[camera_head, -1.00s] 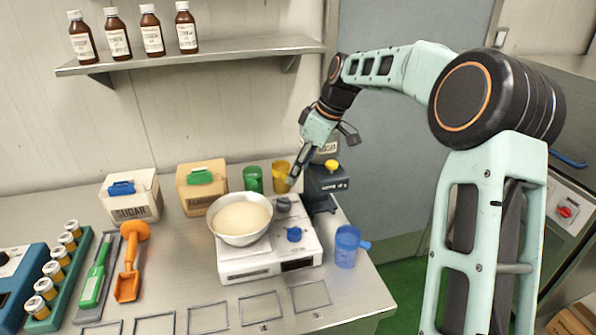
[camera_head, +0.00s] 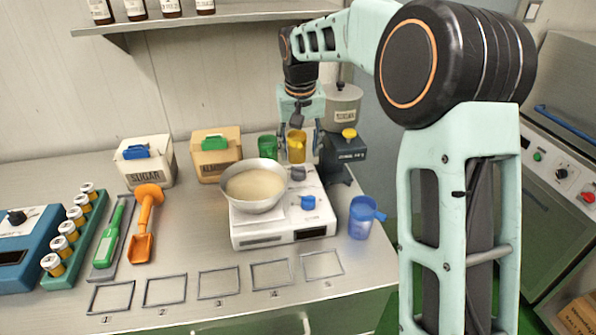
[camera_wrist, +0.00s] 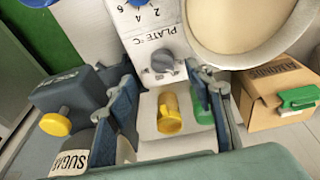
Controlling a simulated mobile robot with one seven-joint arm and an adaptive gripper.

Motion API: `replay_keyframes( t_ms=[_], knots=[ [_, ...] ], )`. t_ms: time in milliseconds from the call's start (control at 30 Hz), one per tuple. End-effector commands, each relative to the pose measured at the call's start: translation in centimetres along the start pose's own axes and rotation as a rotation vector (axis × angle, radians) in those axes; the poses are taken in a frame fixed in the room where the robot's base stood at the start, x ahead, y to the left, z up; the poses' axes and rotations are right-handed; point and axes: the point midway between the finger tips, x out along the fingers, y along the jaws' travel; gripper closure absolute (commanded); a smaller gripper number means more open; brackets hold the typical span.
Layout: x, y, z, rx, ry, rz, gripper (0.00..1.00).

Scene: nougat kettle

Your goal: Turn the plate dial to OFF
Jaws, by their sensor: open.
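The white hot plate unit (camera_head: 278,230) stands on the steel counter with a bowl of pale contents (camera_head: 254,186) on it. Its grey plate dial (camera_wrist: 162,61) sits by the "PLATE °C" lettering in the wrist view; in the head view it is the small dark knob (camera_head: 298,173) right of the bowl. I cannot read its setting. A blue knob (camera_head: 308,202) with numbers around it is nearer the front. My gripper (camera_head: 299,150) is open and points down behind the dial. In the wrist view the dial shows just beyond and between its spread fingers (camera_wrist: 160,82), apparently untouched.
A yellow cup (camera_wrist: 169,114) and a green cup (camera_wrist: 203,108) stand behind the unit. A dark box with a yellow knob (camera_head: 345,150) is to the right, a blue jug (camera_head: 364,216) at front right. An almond box (camera_head: 216,155) is left. Marked frames line the front.

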Motion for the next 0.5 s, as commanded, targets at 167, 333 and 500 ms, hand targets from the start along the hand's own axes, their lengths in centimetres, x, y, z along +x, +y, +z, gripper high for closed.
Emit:
replay_keyframes(
  t_ms=[167,333,500],
  knots=[
    [-0.2,-1.2,0.0,0.226,0.043,0.075,0.52],
    [-0.8,-1.9,-0.1,0.427,0.098,0.123,0.52],
    [-1.3,-2.3,-0.2,0.554,0.139,0.145,0.52]
  ],
)
